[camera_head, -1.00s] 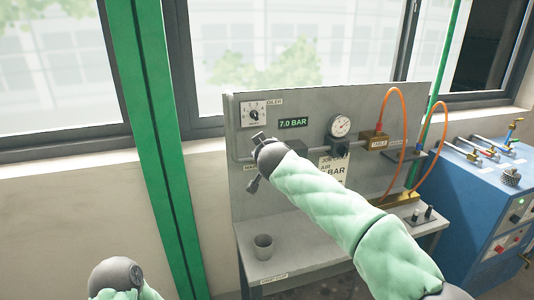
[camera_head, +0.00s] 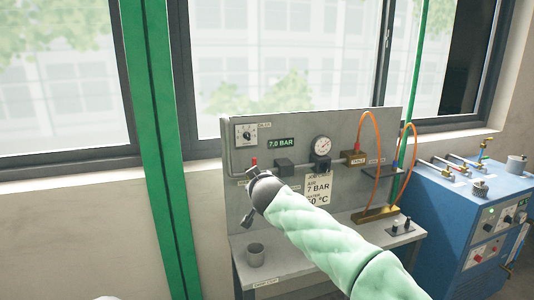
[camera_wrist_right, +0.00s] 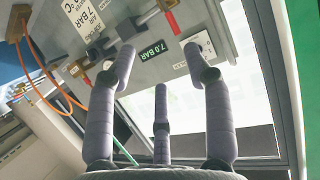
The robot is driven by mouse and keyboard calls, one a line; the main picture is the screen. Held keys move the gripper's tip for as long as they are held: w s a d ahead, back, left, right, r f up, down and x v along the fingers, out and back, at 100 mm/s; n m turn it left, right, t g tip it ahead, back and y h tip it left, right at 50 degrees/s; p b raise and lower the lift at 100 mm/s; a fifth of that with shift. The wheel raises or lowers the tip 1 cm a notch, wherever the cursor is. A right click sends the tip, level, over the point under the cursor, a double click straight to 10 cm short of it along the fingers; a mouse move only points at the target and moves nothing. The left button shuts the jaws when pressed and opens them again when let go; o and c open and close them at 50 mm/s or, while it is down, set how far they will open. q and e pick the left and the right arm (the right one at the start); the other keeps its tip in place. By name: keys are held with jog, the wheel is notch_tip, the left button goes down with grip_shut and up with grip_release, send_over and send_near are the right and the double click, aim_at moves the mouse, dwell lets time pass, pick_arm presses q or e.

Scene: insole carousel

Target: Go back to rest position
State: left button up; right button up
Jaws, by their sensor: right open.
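My right arm comes in from the lower right in a pale green sleeve. Its dark gripper (camera_head: 249,196) is in front of the grey panel (camera_head: 345,130), near the panel's left part. In the right wrist view the fingers of this gripper (camera_wrist_right: 160,65) are spread apart with nothing between them. My left gripper does not show; only a pale sliver of what may be my left arm is at the bottom edge.
The panel bears a dial (camera_head: 246,134), a 7.0 BAR display (camera_head: 281,143), a gauge (camera_head: 321,144), a red-handled valve (camera_head: 254,161) and orange hoses (camera_head: 377,150). A grey cup (camera_head: 255,254) stands on its shelf. A blue cabinet (camera_head: 440,215) is at right, a green post (camera_head: 160,150) at left.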

notch_tip(320, 180, down, 23)
jog(key=s+n+g+y, duration=0.1)
jog(key=s+g, duration=0.1)
jog(key=g, duration=0.2)
jog(key=s+d+f+g+y, duration=0.15)
jog(key=s+f, duration=0.25)
jog(key=f, duration=0.6)
jog(key=s+d+f+g, duration=0.2)
jog(key=s+f+g, duration=0.15)
jog(key=f, duration=0.65)
jog(key=s+d+f+m+g+p, duration=0.1)
jog(key=s+d+f, duration=0.1)
jog(key=s+f, duration=0.55)
jog(key=s+d+f+m+g, duration=0.1)
jog(key=s+d+f+m, duration=0.15)
jog(key=s+f, duration=0.55)
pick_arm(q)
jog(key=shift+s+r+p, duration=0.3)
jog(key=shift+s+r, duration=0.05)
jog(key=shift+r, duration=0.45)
pick_arm(e)
jog(key=s+d+f+g, duration=0.1)
jog(key=s+f, duration=0.1)
jog(key=s, duration=0.7)
jog(key=s+d+f+m+g, duration=0.1)
jog(key=s+d, duration=0.1)
jog(key=s, duration=0.7)
jog(key=shift+d+f, duration=0.25)
jog(key=shift+f, duration=0.15)
